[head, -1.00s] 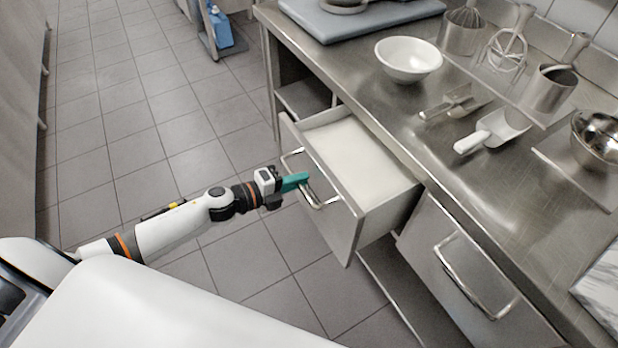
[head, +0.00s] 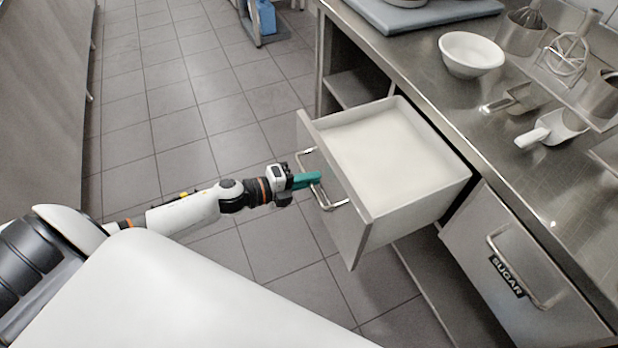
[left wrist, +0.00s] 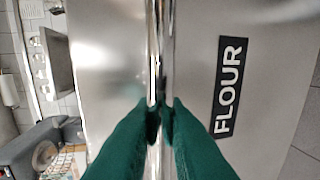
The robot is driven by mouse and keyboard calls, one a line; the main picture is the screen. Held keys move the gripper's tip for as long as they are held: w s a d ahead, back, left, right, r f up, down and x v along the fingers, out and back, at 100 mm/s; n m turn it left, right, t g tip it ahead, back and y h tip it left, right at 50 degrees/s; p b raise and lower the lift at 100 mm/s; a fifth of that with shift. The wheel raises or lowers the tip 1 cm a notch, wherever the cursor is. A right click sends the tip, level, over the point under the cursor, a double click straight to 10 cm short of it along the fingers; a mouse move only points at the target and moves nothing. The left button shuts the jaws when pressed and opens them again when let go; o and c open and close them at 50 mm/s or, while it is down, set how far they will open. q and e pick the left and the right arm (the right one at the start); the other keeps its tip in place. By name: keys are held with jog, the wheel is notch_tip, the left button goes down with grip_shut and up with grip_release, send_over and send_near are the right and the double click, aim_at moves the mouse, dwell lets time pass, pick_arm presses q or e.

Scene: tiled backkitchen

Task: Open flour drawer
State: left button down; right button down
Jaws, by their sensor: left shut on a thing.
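The flour drawer (head: 340,205) is pulled well out of the counter in the head view, with white flour (head: 380,150) filling it. Its front carries a shiny bar handle (head: 322,190). In the left wrist view the drawer front (left wrist: 110,60) shows a black FLOUR label (left wrist: 229,88) beside the handle bar (left wrist: 158,50). My left gripper (head: 312,180), with green fingers, is shut on the handle; the fingers (left wrist: 160,115) close around the bar in the left wrist view. My right gripper is not in view.
A closed drawer labelled SUGAR (head: 507,276) is to the right. The steel counter (head: 450,110) holds a white bowl (head: 470,54), scoops (head: 552,127) and utensils. A cart with a blue item (head: 263,18) stands at the back. The tiled floor (head: 180,120) left of the drawer is clear.

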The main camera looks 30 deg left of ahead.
pick_arm(q)
jog(key=c, duration=1.5)
grip_release()
jog(key=b+v, duration=0.1)
jog(key=v, duration=1.1)
jog(key=shift+f, duration=0.1)
